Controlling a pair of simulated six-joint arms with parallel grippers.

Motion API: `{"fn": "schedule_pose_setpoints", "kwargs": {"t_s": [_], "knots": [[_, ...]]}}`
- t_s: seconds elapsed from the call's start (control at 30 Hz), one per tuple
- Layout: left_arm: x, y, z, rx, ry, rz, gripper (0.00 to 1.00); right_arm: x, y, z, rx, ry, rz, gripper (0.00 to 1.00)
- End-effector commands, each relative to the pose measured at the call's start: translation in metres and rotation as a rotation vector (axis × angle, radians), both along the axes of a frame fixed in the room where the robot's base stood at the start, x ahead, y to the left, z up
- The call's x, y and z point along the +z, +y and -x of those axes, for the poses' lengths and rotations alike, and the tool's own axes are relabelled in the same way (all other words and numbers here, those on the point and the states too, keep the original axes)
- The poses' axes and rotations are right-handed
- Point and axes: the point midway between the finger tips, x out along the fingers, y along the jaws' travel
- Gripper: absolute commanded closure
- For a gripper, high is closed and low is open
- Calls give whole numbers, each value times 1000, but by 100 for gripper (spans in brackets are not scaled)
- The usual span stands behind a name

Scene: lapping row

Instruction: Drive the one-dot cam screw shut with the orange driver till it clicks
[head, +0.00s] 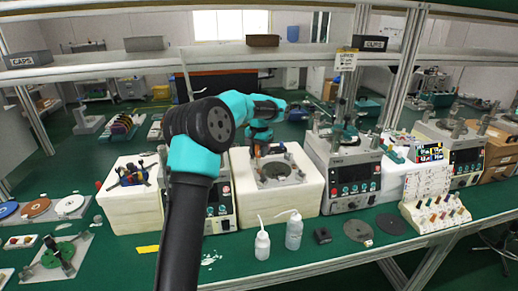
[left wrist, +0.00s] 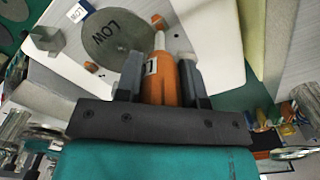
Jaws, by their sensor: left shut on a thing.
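My left gripper (left wrist: 160,72) is shut on the orange driver (left wrist: 162,88), with a dark finger on each side of its handle. The driver's pale shaft (left wrist: 159,42) points away from the gripper, its tip near a small orange piece (left wrist: 157,21) beside a round grey disc marked LOW (left wrist: 104,45). I cannot tell whether the tip touches anything. No one-dot mark can be made out, so I cannot pick out the cam screw. In the head view, my left gripper (head: 257,147) is small, over a grey plate (head: 290,181) on a white block.
Another orange piece (left wrist: 92,67) sits at the disc's edge. Two white bottles (head: 293,231) stand before the white block (head: 311,195). A grey machine (head: 343,172) stands to its right. A rack of coloured pieces (head: 436,214) is farther right. A shelf (head: 120,67) crosses above.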

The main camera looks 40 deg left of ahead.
Motion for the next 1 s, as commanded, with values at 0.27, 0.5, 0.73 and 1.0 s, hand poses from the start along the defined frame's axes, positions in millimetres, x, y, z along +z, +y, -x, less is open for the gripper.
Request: {"fn": "schedule_pose_setpoints", "kwargs": {"t_s": [0.27,0.5,0.73,1.0], "knots": [[-12,0,0,0,1,0,89,0,0,0,0,0,0,43],[-16,0,0,97,0,0,89,0,0,0,0,0,0,43],[-16,0,0,320,0,0,89,0,0,0,0,0,0,43],[-16,0,0,580,-1,0,89,0,0,0,0,0,0,43]]}}
